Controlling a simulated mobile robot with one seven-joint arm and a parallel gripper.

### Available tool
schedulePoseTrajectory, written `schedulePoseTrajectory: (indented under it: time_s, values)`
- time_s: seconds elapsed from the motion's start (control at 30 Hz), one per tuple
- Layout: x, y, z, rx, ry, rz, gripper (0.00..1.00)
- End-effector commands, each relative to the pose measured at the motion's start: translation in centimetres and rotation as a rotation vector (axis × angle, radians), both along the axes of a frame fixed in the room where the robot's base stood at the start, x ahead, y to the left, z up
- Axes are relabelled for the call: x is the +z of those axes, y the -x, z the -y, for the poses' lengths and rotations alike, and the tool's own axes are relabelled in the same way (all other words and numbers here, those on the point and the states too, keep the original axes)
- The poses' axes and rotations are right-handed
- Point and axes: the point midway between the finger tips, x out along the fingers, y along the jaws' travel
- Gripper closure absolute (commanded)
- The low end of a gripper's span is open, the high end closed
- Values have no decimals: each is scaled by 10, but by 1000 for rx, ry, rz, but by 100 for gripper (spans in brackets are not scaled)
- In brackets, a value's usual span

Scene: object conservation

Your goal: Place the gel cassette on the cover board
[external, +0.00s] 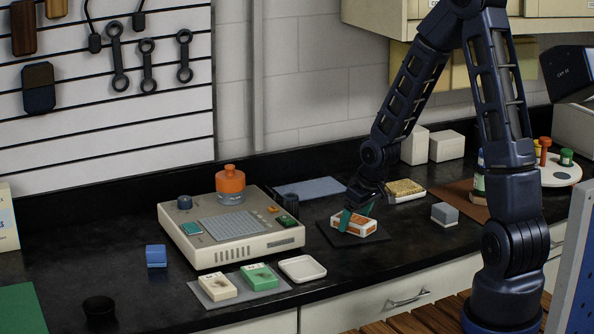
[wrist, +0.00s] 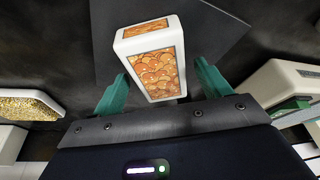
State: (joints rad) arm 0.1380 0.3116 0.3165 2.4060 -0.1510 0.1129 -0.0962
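A white block with orange patterned panels, which looks like the gel cassette (external: 353,225), lies on a thin dark square board (external: 375,236), possibly the cover board. The cassette also shows in the wrist view (wrist: 158,72), with the dark board (wrist: 215,35) behind it. My gripper (external: 356,217) is low over the cassette, its teal fingers on either side of it. In the wrist view my gripper (wrist: 160,72) is open, with a visible gap between the right finger and the cassette. The left finger is close to the cassette's edge; I cannot tell if it touches.
A beige instrument (external: 250,240) with an orange-capped bottle (external: 230,183) stands left. A grey mat (external: 212,300) holds a white cassette (external: 218,288) and a green one (external: 258,277), beside a white tray (external: 302,268). A blue-grey board (external: 312,188), a gold-topped block (external: 404,189) and a grey block (external: 444,213) are nearby.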

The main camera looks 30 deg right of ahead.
Motion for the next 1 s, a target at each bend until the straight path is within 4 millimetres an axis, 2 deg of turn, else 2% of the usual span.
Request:
schedulePoseTrajectory:
  time_s: [0.37,1.0]
  values:
    - [5,0,0,-1,0,2,24]
    - [65,19,9,-3,0,5,24]
